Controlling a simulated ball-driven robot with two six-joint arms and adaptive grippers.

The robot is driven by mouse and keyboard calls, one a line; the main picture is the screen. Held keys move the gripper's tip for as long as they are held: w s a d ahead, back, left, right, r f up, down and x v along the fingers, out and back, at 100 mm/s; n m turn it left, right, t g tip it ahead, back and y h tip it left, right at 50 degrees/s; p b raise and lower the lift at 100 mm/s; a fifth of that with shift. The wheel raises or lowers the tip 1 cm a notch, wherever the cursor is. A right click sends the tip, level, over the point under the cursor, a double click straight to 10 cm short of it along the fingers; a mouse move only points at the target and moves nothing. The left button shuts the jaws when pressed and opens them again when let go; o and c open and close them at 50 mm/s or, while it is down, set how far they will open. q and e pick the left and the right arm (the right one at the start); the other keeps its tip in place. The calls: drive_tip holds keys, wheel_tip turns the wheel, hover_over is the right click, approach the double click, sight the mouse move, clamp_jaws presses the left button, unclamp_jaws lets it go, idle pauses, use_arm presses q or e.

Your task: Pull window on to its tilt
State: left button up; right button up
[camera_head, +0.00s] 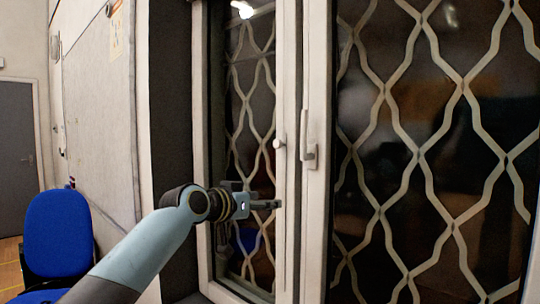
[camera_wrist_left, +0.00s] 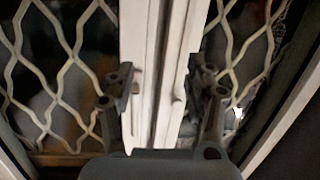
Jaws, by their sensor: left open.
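The window has two white-framed sashes side by side, a narrow left sash (camera_head: 289,85) and a wide right sash (camera_head: 315,70). Both look shut. My left gripper (camera_head: 270,204) is in front of the left sash, below the handles. In the left wrist view its fingers (camera_wrist_left: 163,85) are spread wide on either side of the white meeting stiles (camera_wrist_left: 150,60), with nothing held. Contact with the frame cannot be told. My right gripper is out of view.
A diamond-patterned metal grille (camera_head: 432,150) shows behind the glass. A blue chair (camera_head: 58,235) stands at the lower left beside a whitish wall panel (camera_head: 100,110). A grey door (camera_head: 17,150) is far left.

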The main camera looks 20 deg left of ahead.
sight(302, 131)
use_arm(q)
wheel_tip(302, 131, up, 17)
drive_tip(key=d+m+t+h+p, duration=0.2)
drive_tip(key=d, duration=0.1)
drive_tip(key=b+x, duration=0.2)
drive_tip(key=x, duration=0.1)
drive_tip(key=b+x, duration=0.1)
drive_tip(key=x, duration=0.3)
drive_tip(key=f+b+x, duration=0.1)
drive_tip(key=b+x, duration=0.1)
drive_tip(key=x, duration=0.2)
drive_tip(key=shift+b, duration=0.35)
drive_tip(key=shift+w+d+r, duration=0.2)
drive_tip(key=shift+w, duration=0.3)
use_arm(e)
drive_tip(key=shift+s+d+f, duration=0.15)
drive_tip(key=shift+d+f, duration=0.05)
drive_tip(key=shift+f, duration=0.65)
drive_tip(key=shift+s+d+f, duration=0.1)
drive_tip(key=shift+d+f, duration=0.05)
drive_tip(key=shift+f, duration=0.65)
use_arm(q)
drive_tip(key=shift+c, duration=0.3)
clamp_jaws()
drive_tip(key=shift+f, duration=0.1)
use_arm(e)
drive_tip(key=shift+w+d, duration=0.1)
